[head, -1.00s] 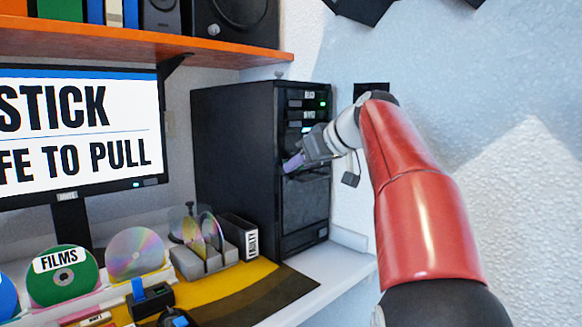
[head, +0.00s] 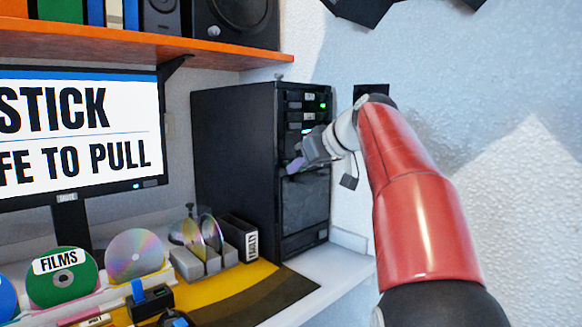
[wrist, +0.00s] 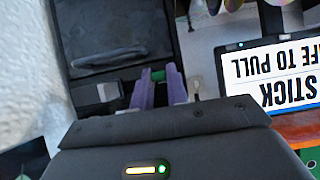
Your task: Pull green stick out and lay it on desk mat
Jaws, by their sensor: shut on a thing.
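In the head view my gripper (head: 296,165) is at the front of the black computer tower (head: 235,150), and the stick cannot be made out there. I cannot tell whether the stick is still in a port. The desk mat (head: 262,297), yellow with brown bands, lies on the desk below and in front of the tower.
A disc rack (head: 190,262) and a dark box marked FAULTY (head: 240,235) stand at the mat's back edge. A green FILMS disc (head: 62,280) and small dark devices (head: 150,302) are at the left. The monitor (head: 80,135) reads "SAFE TO PULL" in part. The mat's right part is clear.

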